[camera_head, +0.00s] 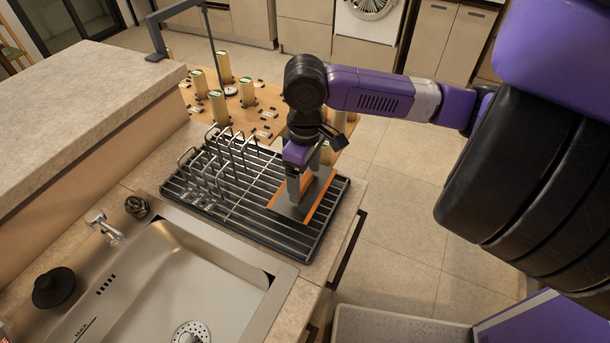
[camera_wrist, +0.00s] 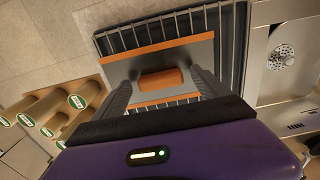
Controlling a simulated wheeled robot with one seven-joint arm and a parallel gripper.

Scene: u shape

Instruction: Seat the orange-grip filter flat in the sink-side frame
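The filter is a flat grey plate with orange edge strips and an orange grip at its middle (camera_wrist: 161,79). In the head view the filter (camera_head: 291,210) is at the right front part of the black wire rack (camera_head: 262,226) beside the sink. It looks about level; whether it touches the wires is unclear. My gripper (camera_head: 299,192) points down over the filter. In the wrist view its two fingers stand apart, one on each side of the orange grip, with small gaps visible. No separate frame is clearly identifiable; the rack's dark border lies around the wires.
The steel sink (camera_head: 185,265) with a faucet (camera_head: 104,226) is left of the rack's near side. Upright wire prongs (camera_head: 222,160) stand on the rack's left part. Several green-topped cylinders (camera_head: 218,105) stand on a wooden board behind. The counter edge and open floor lie to the right.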

